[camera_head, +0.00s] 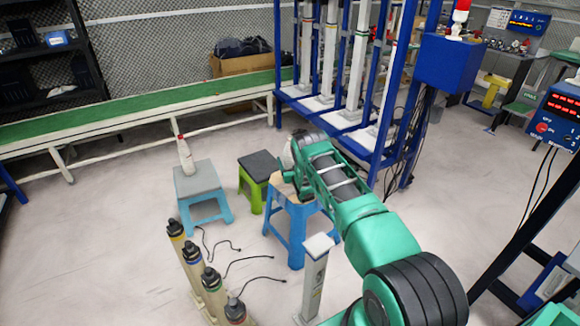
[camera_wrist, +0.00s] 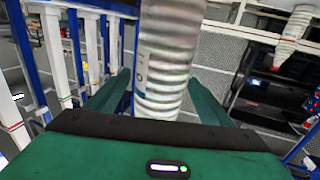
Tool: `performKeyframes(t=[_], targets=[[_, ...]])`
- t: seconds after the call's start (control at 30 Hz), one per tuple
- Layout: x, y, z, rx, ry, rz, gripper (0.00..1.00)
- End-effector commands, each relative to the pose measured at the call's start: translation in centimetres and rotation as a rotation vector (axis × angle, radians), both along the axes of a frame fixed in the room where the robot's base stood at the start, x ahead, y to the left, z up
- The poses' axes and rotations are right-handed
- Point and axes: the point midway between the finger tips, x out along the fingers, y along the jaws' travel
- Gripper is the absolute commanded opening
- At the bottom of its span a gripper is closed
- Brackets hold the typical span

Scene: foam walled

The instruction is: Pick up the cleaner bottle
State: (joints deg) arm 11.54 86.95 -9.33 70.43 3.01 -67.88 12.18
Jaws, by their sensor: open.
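A white bottle with a red top (camera_head: 185,155) stands upright on a grey-topped blue stool (camera_head: 203,180) at the left. A similar bottle (camera_wrist: 293,38) appears upside down at the upper right of the wrist view. My gripper (camera_head: 288,160) is over the tan-topped blue stool (camera_head: 293,225), right of the bottle. In the wrist view, a large white ribbed bottle-like thing (camera_wrist: 168,60) with blue marks rises between the open green fingers of my gripper (camera_wrist: 160,85). Its ends are out of view, and the arm hides most of it in the head view. I cannot tell whether the fingers touch it.
A dark-topped green stool (camera_head: 260,165) stands between the two blue stools. A blue rack (camera_head: 382,150) is behind my arm, and a green conveyor (camera_head: 150,110) runs along the back. The left floor is clear.

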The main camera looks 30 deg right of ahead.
Motion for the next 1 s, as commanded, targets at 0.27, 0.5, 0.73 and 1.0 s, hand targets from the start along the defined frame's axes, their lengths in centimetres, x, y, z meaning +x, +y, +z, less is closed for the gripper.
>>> performKeyframes(t=[0.27, 0.5, 0.73, 1.0], targets=[[0.0, 0.0, 0.0, 0.0, 0.0, 0.0, 0.43], [0.0, 0.0, 0.1, 0.0, -0.002, 0.0, 0.22], [0.0, 0.0, 0.2, 0.0, -0.001, 0.0, 0.22], [0.0, 0.0, 1.4, -0.002, -0.003, 0.0, 0.22]])
